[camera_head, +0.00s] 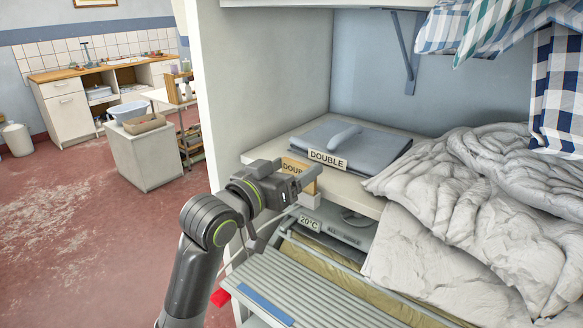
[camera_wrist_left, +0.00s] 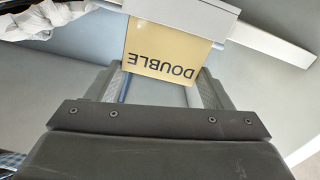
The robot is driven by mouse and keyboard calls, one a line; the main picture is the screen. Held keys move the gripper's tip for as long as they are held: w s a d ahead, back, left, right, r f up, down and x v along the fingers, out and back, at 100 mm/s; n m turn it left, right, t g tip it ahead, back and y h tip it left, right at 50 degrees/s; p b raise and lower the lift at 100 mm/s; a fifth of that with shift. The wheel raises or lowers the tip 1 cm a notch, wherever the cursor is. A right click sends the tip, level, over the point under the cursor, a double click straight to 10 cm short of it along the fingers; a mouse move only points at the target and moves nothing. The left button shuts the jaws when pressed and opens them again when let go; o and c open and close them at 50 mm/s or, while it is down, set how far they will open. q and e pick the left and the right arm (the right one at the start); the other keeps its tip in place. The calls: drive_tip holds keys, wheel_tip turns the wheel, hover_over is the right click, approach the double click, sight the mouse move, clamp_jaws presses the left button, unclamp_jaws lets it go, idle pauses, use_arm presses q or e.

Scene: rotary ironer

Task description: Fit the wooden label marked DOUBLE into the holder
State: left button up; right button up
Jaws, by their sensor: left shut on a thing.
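The wooden label (camera_head: 294,167) marked DOUBLE stands at the front edge of the white shelf, its right part hidden by my gripper. My left gripper (camera_head: 305,183) is shut on it. In the left wrist view the label (camera_wrist_left: 165,52) sits between my fingers (camera_wrist_left: 165,88), its lettering upside down. There its far edge meets a pale bar (camera_wrist_left: 185,10), which may be the holder; I cannot tell whether the label is inside it or only against it. A small white block (camera_head: 310,201) shows just below the gripper in the head view. My right gripper is not in view.
A folded blue-grey cloth (camera_head: 375,150) with a white DOUBLE sign (camera_head: 328,159) lies on the shelf (camera_head: 262,149). Crumpled pale linen (camera_head: 440,240) crowds the right. Below are a 20°C sign (camera_head: 309,223) and the slatted ironer front (camera_head: 300,290). Open floor lies left.

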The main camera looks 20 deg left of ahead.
use_arm(q)
drive_tip(key=shift+f+b, duration=0.55)
drive_tip(key=shift+f, duration=0.55)
drive_tip(key=o, duration=1.3)
drive_tip(key=shift+c, duration=0.2)
drive_tip(key=p+v, duration=1.2)
drive_tip(key=v, duration=0.5)
drive_tip(key=shift+s+p, duration=0.15)
drive_tip(key=shift+p, duration=0.2)
drive_tip(key=shift+a, duration=0.1)
